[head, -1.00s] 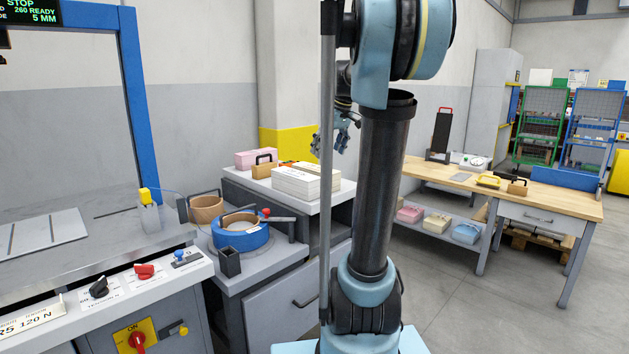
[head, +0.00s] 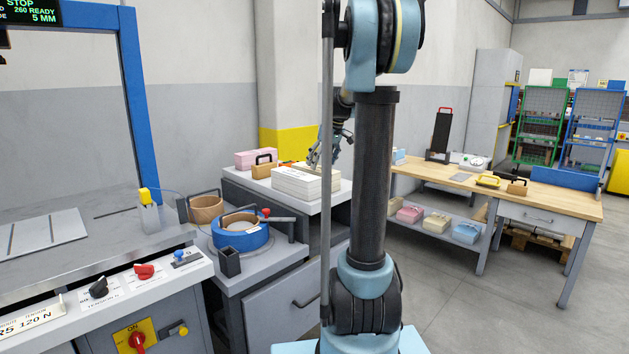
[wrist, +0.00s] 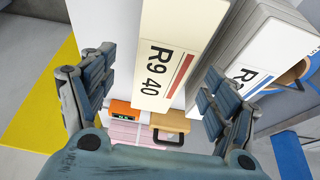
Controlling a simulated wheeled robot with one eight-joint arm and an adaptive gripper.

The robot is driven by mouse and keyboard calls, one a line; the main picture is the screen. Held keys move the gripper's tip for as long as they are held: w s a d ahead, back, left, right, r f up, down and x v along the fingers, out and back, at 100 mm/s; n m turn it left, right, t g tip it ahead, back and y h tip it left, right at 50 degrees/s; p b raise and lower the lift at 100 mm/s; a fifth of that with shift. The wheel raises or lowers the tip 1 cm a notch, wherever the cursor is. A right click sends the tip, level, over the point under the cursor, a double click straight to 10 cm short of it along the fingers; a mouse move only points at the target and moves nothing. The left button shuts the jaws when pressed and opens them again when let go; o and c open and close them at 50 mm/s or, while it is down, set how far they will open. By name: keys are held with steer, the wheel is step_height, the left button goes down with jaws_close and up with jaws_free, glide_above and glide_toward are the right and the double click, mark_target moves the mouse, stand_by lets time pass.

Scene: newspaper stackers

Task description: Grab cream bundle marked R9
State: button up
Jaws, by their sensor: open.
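The cream bundle marked R9 40 (wrist: 172,50) lies between my fingers in the wrist view, its label facing me. My gripper (wrist: 158,78) is open, with one finger on each side of the bundle; whether either touches it I cannot tell. A second pale bundle (wrist: 258,50) with a blue-striped label lies close to its right, near my right finger. In the head view my gripper (head: 326,155) is just above the pale bundles (head: 296,182) on the grey side table. The arm column and pole partly hide them there.
A pink bundle (head: 254,158) and a brown handled block (head: 264,168) sit behind the bundles. An orange device (wrist: 122,111) with a small display is near them. A blue strap reel (head: 240,238) stands front left. A wooden bench (head: 555,197) is at right, with open floor before it.

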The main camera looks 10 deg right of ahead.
mark_target(315, 174)
steer(key=shift+a+x, duration=0.15)
steer(key=shift+x, duration=1.7)
steer(key=shift+a+x, duration=0.15)
steer(key=shift+x, duration=1.7)
steer(key=shift+r, duration=0.1)
jaws_close()
steer(key=shift+w+r, duration=0.1)
